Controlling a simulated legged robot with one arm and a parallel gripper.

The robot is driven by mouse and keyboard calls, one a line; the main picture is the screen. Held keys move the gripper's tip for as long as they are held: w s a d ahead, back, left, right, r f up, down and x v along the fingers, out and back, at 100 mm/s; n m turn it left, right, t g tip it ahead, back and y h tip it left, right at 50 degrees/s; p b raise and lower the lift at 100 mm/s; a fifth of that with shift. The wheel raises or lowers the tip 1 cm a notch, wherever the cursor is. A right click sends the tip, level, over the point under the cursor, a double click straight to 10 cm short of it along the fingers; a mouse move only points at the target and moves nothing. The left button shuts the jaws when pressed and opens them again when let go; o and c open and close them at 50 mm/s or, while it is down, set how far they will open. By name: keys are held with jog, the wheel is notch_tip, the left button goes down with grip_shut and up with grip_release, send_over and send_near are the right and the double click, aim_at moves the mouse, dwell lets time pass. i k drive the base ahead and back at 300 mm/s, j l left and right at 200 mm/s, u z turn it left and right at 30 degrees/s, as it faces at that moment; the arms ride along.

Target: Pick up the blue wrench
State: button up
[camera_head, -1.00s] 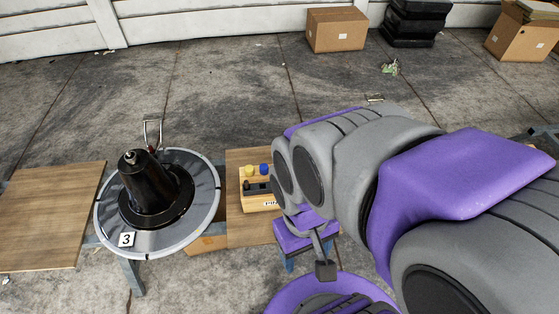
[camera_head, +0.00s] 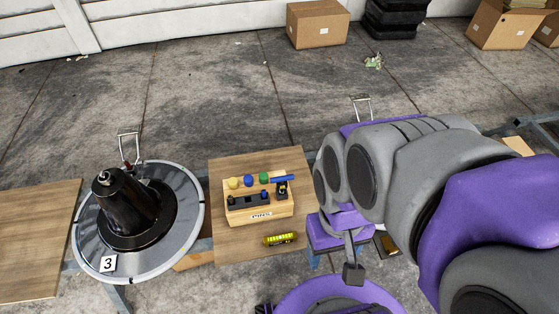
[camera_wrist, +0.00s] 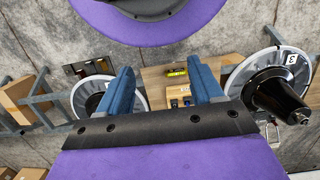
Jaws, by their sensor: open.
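I cannot make out a clear blue wrench in either view. In the head view a blue bar-like piece (camera_head: 283,179) lies across the back right of a wooden pin box (camera_head: 262,215); it may be a tool, but its shape is too small to tell. The box also carries yellow, blue and green round knobs and black parts. My gripper (camera_wrist: 160,66) shows in the wrist view with its two blue fingers wide apart and nothing between them. The pin box (camera_wrist: 180,94) shows beyond the fingers, well apart from them. The fingers are mostly hidden in the head view.
The box and a yellow level (camera_head: 281,240) rest on a wooden board (camera_head: 235,170). Left stands a round grey disc (camera_head: 190,222) holding a black cylinder (camera_head: 125,207), marked 3. Another wooden board (camera_head: 35,240) is far left. Cardboard boxes stand behind, on open concrete floor.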

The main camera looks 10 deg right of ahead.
aim_at(281, 183)
jog(key=z, duration=1.9)
jog(key=u, duration=1.9)
jog(key=i+j+z, duration=0.15)
jog(key=j+z, duration=0.2)
jog(key=j, duration=0.35)
jog(key=i+j+z, duration=0.1)
jog(key=j+z, duration=0.3)
jog(key=j, duration=0.35)
jog(key=j+z, duration=0.35)
jog(key=j, duration=0.35)
